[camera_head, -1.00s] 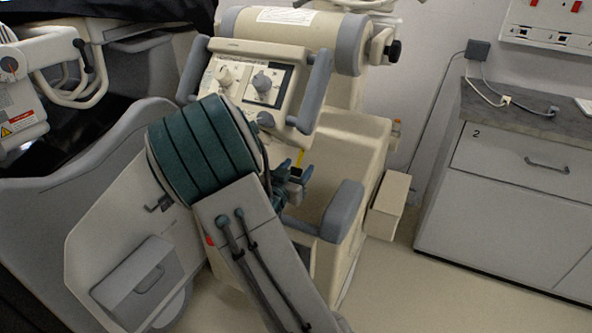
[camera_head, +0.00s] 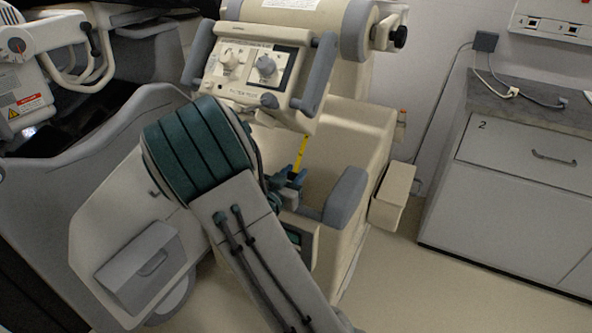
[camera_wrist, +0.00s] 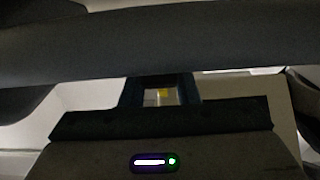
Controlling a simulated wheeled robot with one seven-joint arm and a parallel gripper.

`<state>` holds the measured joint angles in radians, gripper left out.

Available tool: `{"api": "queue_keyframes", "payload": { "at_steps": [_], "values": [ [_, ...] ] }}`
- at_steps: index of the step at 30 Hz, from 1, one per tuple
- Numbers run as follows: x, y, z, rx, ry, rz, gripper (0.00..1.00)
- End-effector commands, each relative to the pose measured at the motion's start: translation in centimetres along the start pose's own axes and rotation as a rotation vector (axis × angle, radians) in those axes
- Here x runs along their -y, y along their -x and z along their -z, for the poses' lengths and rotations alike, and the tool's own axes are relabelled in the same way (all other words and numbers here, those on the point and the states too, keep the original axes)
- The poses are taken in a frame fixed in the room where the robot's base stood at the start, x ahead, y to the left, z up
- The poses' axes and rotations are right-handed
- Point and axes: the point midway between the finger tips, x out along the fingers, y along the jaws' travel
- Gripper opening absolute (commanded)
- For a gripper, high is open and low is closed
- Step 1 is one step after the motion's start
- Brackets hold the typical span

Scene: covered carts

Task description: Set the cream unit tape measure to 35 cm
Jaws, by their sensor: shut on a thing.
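The cream unit (camera_head: 345,140) stands in the middle of the head view, with dials on its tilted control panel (camera_head: 250,70). A short length of yellow tape (camera_head: 301,152) hangs below the panel and runs down to my gripper (camera_head: 287,180). My gripper is shut at the tape's lower end; the gripped end itself is hidden by the fingers. In the wrist view, a small yellow patch (camera_wrist: 163,92) shows between the dark fingers. The tape's markings are too small to read.
A grey handle bar (camera_head: 317,75) and a grey padded armrest (camera_head: 345,194) are close to my gripper. A cream box (camera_head: 392,196) sticks out at the unit's right. A grey cabinet (camera_head: 500,195) stands at the right, with open floor between.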

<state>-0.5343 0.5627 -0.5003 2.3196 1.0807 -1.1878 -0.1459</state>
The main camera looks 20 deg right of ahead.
Motion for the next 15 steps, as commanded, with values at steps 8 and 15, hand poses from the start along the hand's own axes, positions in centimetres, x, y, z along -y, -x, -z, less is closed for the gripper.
{"api": "queue_keyframes", "payload": {
  "at_steps": [8, 15],
  "values": [
    [0.0, -0.1, 0.18, -0.002, 0.0, 0.0, 0.51],
    [0.05, 0.19, 0.2, -0.002, -0.001, 0.001, 0.51]
  ]
}}
